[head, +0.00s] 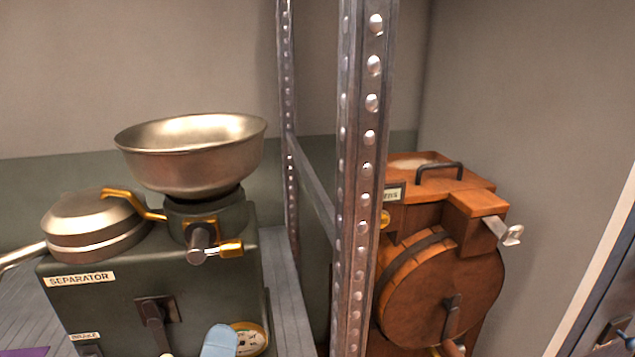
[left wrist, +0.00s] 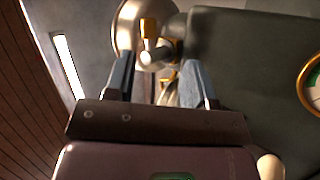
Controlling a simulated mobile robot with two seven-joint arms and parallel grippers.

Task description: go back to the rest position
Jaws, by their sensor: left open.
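My left gripper (head: 219,341) shows only as a pale blue finger part at the bottom edge of the head view, in front of the separator (head: 100,304). In the left wrist view my left gripper (left wrist: 158,82) has its two blue-grey fingers apart, with nothing between them. Beyond the fingers are the metal bowl (left wrist: 128,27) and the brass-tipped spout (left wrist: 150,50) of the separator. I cannot tell how far the fingers are from it. My right gripper is in neither view.
The dark green separator carries a wide metal bowl (head: 190,150) and a round lidded part (head: 92,225). A riveted metal shelf post (head: 358,180) stands right of it. Behind the post is a wooden drum machine (head: 440,290). A dial (head: 250,338) sits low on the separator's front.

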